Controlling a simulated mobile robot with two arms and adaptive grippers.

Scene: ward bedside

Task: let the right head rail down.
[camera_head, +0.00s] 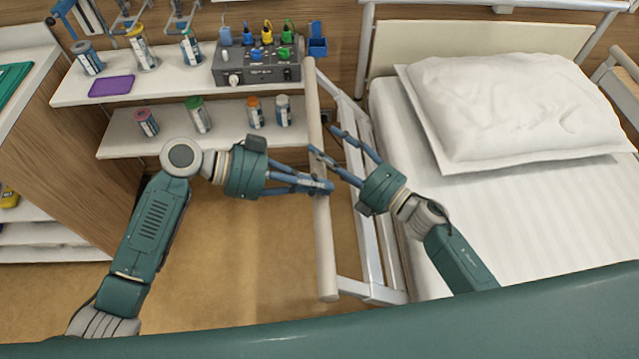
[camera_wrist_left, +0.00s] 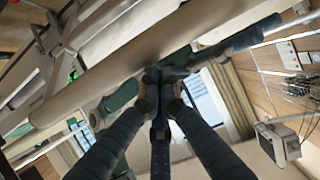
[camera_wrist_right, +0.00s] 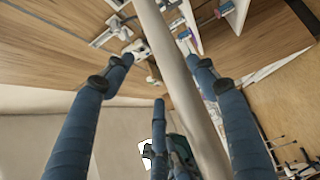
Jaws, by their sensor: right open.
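The right head rail (camera_head: 325,240) is a long beige bar on a white frame, standing raised along the bed's left side. My left gripper (camera_head: 328,187) has its fingers drawn together, with the tips at the bar's middle. In the left wrist view the bar (camera_wrist_left: 90,85) crosses just beyond the closed fingertips (camera_wrist_left: 162,80); nothing shows between them, and I cannot tell if they touch it. My right gripper (camera_head: 323,140) is open at the bar, above the left one. In the right wrist view the bar (camera_wrist_right: 180,75) runs between its spread fingers (camera_wrist_right: 150,75). The rail's latch is not clearly seen.
The bed (camera_head: 520,220) with a white pillow (camera_head: 515,105) lies to the right. At the left are shelves (camera_head: 125,135) with several bottles, a purple pad (camera_head: 111,86) and a grey device box (camera_head: 255,68). Floor (camera_head: 235,250) is clear between the shelves and the rail.

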